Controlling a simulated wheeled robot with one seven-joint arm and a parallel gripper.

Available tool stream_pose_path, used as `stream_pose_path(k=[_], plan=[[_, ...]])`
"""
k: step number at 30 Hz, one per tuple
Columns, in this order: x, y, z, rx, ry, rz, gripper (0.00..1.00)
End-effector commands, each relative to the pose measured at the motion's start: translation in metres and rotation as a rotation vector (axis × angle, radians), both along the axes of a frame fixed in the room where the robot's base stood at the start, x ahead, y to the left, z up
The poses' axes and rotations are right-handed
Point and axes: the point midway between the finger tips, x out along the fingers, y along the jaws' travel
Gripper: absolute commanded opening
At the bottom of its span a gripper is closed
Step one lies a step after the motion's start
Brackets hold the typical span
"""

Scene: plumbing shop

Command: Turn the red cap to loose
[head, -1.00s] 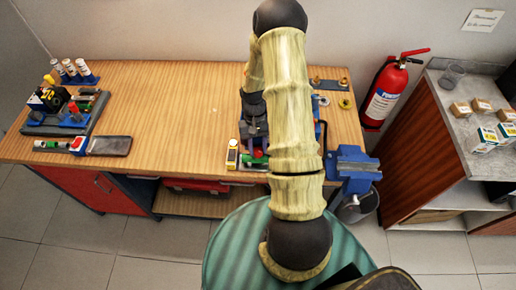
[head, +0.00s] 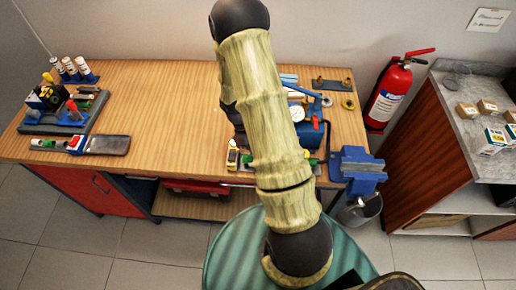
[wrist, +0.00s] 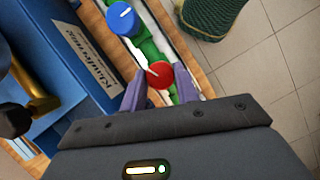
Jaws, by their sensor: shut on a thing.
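The red cap (wrist: 160,75) sits on a green body in the wrist view, with a short white pointer mark on its left part. My gripper (wrist: 161,84) has its two purple fingers shut on either side of the cap. A blue cap (wrist: 123,18) with a white mark sits further along the same green body (wrist: 149,50). In the head view my own arm hides the red cap and my gripper.
A blue box with a label (wrist: 86,50) stands close on the left in the wrist view. In the head view, a blue vise (head: 357,168) is at the bench's right end, a fire extinguisher (head: 388,98) beyond. The bench's middle (head: 170,110) is clear.

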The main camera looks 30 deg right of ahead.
Motion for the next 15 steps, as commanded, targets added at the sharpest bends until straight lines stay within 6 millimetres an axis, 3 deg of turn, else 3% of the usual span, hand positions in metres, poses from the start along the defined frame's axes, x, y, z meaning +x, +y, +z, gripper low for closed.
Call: stream_pose_path(k=[6, 15], plan=[[0.0016, 0.0018, -0.0001, 0.0, -0.006, 0.15, 0.08], [0.0015, 0.0021, 0.0008, 0.001, -0.007, 0.237, 0.08]])
